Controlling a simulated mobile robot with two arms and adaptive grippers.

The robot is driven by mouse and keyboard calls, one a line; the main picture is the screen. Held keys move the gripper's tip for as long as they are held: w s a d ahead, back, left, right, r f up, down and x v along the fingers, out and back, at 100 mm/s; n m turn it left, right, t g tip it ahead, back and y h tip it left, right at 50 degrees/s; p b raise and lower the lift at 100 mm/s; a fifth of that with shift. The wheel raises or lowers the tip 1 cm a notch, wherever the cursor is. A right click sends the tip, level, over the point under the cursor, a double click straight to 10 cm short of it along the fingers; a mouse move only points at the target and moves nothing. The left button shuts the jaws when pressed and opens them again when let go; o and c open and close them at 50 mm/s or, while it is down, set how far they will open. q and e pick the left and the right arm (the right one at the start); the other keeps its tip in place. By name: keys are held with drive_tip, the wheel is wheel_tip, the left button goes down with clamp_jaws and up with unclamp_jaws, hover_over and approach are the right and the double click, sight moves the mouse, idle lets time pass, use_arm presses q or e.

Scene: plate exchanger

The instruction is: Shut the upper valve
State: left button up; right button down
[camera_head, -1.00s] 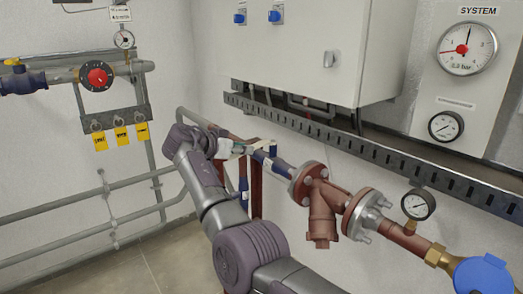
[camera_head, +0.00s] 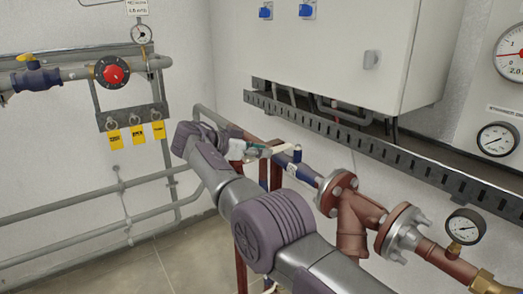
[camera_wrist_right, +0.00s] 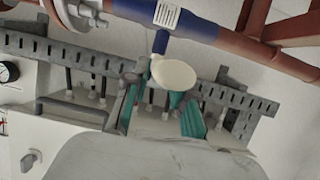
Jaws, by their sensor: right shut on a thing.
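The upper valve is a blue valve body (camera_head: 300,170) on the red-brown pipe, with a short blue stem and a cream handle (camera_head: 270,150). In the right wrist view the blue body (camera_wrist_right: 190,22) lies across the top, and the handle (camera_wrist_right: 173,74) shows as a cream rounded end below the blue stem. My right gripper (camera_head: 250,151) is at the handle, shut on it. Its teal fingers (camera_wrist_right: 168,98) are beside the cream end, partly hidden by the gripper body. The handle's exact angle to the pipe is hard to tell. My left gripper is not in view.
A flanged red-brown strainer (camera_head: 352,220) stands right of the valve. A slotted cable tray (camera_head: 340,135) and a grey cabinet (camera_head: 350,55) are above and behind. Vertical red-brown pipes (camera_head: 241,265) stand below.

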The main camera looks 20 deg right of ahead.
drive_tip(key=c, duration=0.9)
unclamp_jaws()
drive_tip(key=shift+w+f, duration=0.1)
drive_tip(key=shift+c, duration=0.2)
